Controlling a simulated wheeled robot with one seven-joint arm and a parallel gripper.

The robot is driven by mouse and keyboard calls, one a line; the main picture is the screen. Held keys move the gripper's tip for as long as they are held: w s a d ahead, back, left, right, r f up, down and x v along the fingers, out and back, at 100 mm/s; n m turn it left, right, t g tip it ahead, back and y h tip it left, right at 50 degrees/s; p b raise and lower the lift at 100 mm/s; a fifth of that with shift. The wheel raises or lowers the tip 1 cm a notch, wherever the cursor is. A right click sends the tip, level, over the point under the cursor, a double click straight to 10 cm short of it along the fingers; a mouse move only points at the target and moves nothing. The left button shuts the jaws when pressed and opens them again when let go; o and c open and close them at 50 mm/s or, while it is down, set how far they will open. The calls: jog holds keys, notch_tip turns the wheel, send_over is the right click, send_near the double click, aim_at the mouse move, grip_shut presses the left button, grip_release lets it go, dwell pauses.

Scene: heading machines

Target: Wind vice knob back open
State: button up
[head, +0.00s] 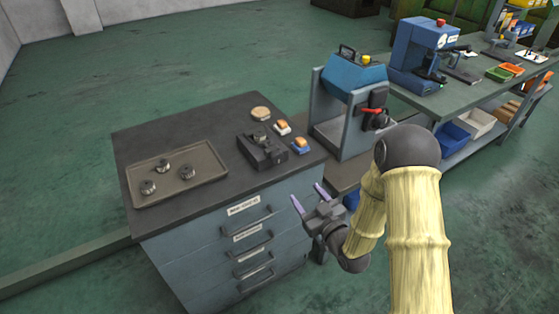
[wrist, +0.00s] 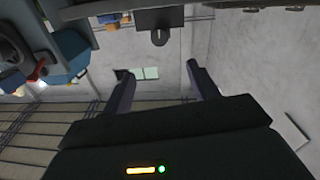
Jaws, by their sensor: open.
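A dark vice (head: 262,152) sits on the right part of the cabinet's dark top in the head view. Its knob is too small to make out there. In the wrist view a dark block at the top edge carries a small round knob (wrist: 160,37); I cannot tell for sure that this is the vice. My gripper (head: 309,196) is open and empty, in front of the cabinet's right side and apart from the vice. In the wrist view its two fingers (wrist: 160,72) stand wide apart with nothing between them.
A tray (head: 135,181) with three round metal parts lies left on the cabinet top. A tan disc (head: 260,113) and two small blocks (head: 301,145) lie near the vice. A blue-topped machine (head: 353,75) stands right of the cabinet. Drawer handles (head: 253,253) face the front.

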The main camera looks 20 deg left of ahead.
aim_at(279, 159)
jog(key=p+x, duration=0.4)
jog(key=x, duration=1.3)
jog(key=shift+w+a+f, duration=0.1)
jog(key=shift+w+a, duration=0.05)
jog(key=c, duration=1)
